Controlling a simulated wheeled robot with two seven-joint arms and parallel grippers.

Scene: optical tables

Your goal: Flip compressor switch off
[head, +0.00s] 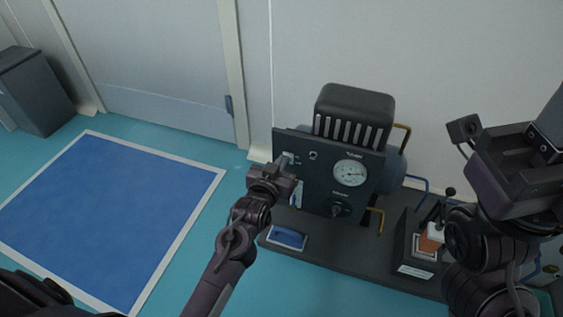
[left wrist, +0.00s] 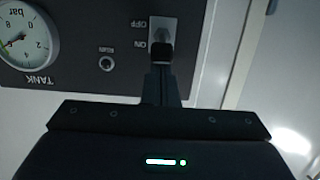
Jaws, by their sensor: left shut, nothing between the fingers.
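The compressor (head: 352,112) stands against the wall with a dark upright front panel (head: 318,180). Its switch (head: 288,157) is at the panel's upper left; in the left wrist view, upside down, the switch plate (left wrist: 163,25) has OFF and ON labels beside it. My left gripper (head: 284,168) is shut and empty.
The compressor stands on a dark base (head: 330,247) with a blue-topped plate (head: 288,238). A box with an orange item (head: 431,238) is at right. A blue floor mat (head: 100,215) lies left.

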